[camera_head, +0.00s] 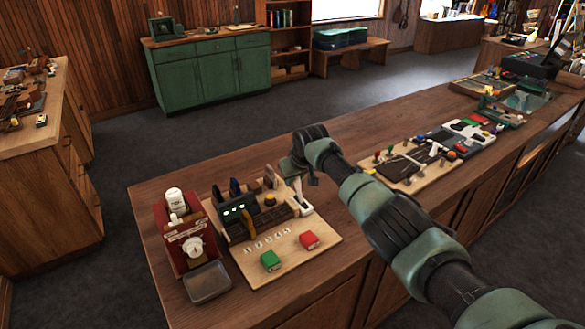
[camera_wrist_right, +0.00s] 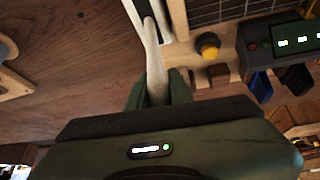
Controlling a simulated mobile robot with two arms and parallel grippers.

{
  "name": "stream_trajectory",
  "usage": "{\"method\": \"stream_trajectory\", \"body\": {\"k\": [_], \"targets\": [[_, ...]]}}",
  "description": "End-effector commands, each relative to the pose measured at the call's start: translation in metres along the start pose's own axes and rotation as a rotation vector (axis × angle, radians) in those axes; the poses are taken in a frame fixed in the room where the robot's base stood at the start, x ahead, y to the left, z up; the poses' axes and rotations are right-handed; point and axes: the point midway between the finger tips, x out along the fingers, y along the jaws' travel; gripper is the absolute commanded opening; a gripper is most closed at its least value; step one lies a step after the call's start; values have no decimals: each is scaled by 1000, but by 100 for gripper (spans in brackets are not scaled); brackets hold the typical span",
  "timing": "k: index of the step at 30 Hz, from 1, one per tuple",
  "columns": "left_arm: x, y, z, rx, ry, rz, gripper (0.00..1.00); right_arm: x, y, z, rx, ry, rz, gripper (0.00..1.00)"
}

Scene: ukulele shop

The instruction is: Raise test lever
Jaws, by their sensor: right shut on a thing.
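The test lever, a pale off-white handle, shows in the wrist view (camera_wrist_right: 154,55), rising from between my right gripper's fingers (camera_wrist_right: 157,95). In the head view, my right gripper (camera_head: 299,175) is at the back right corner of a wooden test board (camera_head: 290,262). The lever's pale lower part (camera_head: 302,199) shows just below it. The right gripper is shut on the lever; its fingers partly hide it. My left gripper is in neither view.
A second control board (camera_head: 405,176) lies beyond my right arm.

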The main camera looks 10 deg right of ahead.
Motion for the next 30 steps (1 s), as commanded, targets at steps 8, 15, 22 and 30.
{"method": "stream_trajectory", "body": {"k": [8, 15, 22, 30], "targets": [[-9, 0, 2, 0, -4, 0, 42, -2, -3, 6, -3, -27, 2, 0], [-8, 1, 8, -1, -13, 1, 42, -1, -3, 6, -3, -28, 2, 0], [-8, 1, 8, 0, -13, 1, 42, -1, -2, 6, -3, -29, 2, 42], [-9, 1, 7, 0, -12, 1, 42, -2, -2, 6, -4, -29, 3, 42]]}}
